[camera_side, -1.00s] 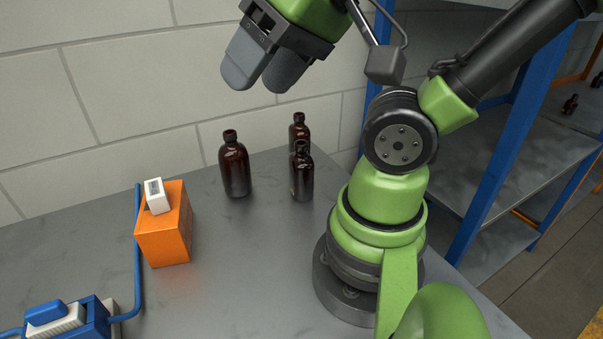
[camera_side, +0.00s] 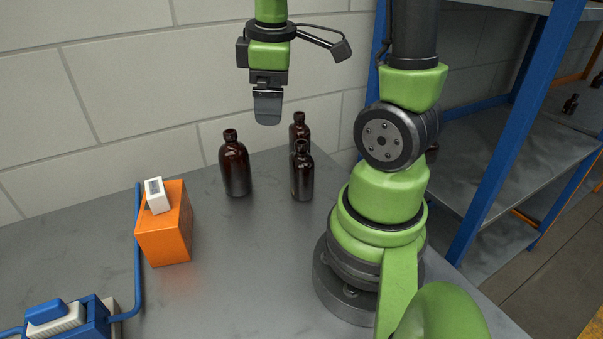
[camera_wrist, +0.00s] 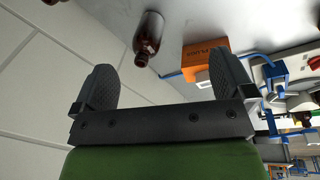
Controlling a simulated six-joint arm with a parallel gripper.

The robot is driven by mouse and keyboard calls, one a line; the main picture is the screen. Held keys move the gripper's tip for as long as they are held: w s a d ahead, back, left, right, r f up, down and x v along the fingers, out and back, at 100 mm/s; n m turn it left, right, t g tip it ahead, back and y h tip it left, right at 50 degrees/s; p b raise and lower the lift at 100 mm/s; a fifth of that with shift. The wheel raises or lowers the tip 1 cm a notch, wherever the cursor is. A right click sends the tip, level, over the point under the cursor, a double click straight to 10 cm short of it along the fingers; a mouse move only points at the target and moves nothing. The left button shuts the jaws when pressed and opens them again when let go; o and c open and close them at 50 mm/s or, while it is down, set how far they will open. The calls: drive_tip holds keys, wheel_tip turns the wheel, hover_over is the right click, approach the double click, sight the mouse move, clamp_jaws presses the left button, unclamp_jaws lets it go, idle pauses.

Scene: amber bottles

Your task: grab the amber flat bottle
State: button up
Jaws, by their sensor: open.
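Three dark amber bottles with dark caps stand upright at the back of the grey table in the side view. The left bottle (camera_side: 235,166) is the widest and stands apart. A second bottle (camera_side: 302,175) stands to the right, partly hiding a third bottle (camera_side: 299,128) behind it. I cannot tell for sure which one is the flat one. My gripper (camera_side: 267,120) hangs above them, fingers pointing down, between the left bottle and the right pair. In the wrist view my gripper (camera_wrist: 164,86) is open and empty, with one bottle (camera_wrist: 149,38) seen beyond the gap between the fingers.
An orange box (camera_side: 165,232) with a small white block (camera_side: 156,196) on it stands at the left. A blue device (camera_side: 67,318) and blue tube (camera_side: 137,255) lie near the left front. A wall is close behind the bottles; blue shelving (camera_side: 497,135) stands right. The table middle is clear.

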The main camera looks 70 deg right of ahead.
sight(302, 156)
drive_tip(key=d+f+n+g, duration=0.1)
drive_tip(key=d+f, duration=0.1)
drive_tip(key=s+d+f+n, duration=0.1)
drive_tip(key=d+f, duration=0.1)
drive_tip(key=s+d+f+n+g, duration=0.1)
drive_tip(key=d+f+n, duration=0.1)
drive_tip(key=shift+g, duration=0.3)
drive_tip(key=f, duration=0.4)
drive_tip(key=shift+s+d+f, duration=0.2)
drive_tip(key=shift+s+d, duration=0.05)
drive_tip(key=shift+s+d+f, duration=0.1)
drive_tip(key=shift+f, duration=0.8)
drive_tip(key=shift+s+d+f, duration=0.15)
drive_tip(key=shift+f, duration=0.8)
drive_tip(key=shift+s+d+f, duration=0.1)
drive_tip(key=shift+f, duration=0.8)
drive_tip(key=c, duration=1.1)
drive_tip(key=shift+o, duration=0.2)
